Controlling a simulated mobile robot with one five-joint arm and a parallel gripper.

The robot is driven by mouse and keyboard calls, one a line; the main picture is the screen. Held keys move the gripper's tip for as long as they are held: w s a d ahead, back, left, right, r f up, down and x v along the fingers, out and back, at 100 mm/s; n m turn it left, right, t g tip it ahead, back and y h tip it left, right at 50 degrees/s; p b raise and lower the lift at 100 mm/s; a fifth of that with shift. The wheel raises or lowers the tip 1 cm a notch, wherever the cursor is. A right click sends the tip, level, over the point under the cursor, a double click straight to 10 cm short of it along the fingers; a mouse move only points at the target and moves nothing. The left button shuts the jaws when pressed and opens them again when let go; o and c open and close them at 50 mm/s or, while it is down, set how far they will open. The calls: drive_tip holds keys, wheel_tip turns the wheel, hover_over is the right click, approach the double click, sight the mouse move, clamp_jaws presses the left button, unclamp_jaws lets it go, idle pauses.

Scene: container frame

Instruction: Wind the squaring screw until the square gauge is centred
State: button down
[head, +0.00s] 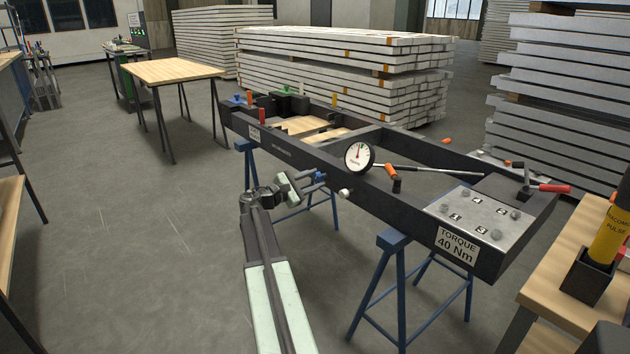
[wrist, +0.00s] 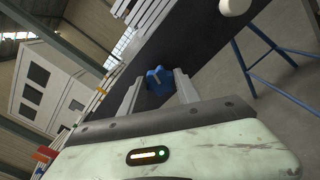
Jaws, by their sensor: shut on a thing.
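The black container frame (head: 300,150) stands on blue trestles. A round white square gauge (head: 359,156) sits on its near rail. Its needle points roughly upward, but the exact reading is too small to tell. A blue star-shaped knob (head: 321,177), likely the squaring screw, sticks out of the near side, left of a white knob (head: 345,193). My gripper (head: 312,181) is at the blue knob. In the wrist view, the fingers of my gripper (wrist: 158,88) are shut on the blue knob (wrist: 157,77), one on each side. The knob's shaft is hidden.
Orange-handled tools (head: 391,171) and a plate marked TORQUE 40 Nm (head: 457,241) are on the frame's right part. A wooden bench (head: 575,240) with a yellow tool (head: 608,235) stands at the right. A wooden table (head: 175,71) stands at the back left. The left floor is clear.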

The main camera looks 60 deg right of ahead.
drive_tip(key=m, duration=0.5)
drive_tip(key=shift+s+a+f+m, duration=0.1)
drive_tip(key=shift+a+m, duration=0.05)
drive_tip(key=shift+m, duration=0.25)
drive_tip(key=m, duration=0.4)
drive_tip(key=shift+m, duration=0.4)
drive_tip(key=c, duration=0.9)
unclamp_jaws()
drive_tip(key=v, duration=0.7)
drive_tip(key=shift+a, duration=0.3)
drive_tip(key=shift+w, duration=0.2)
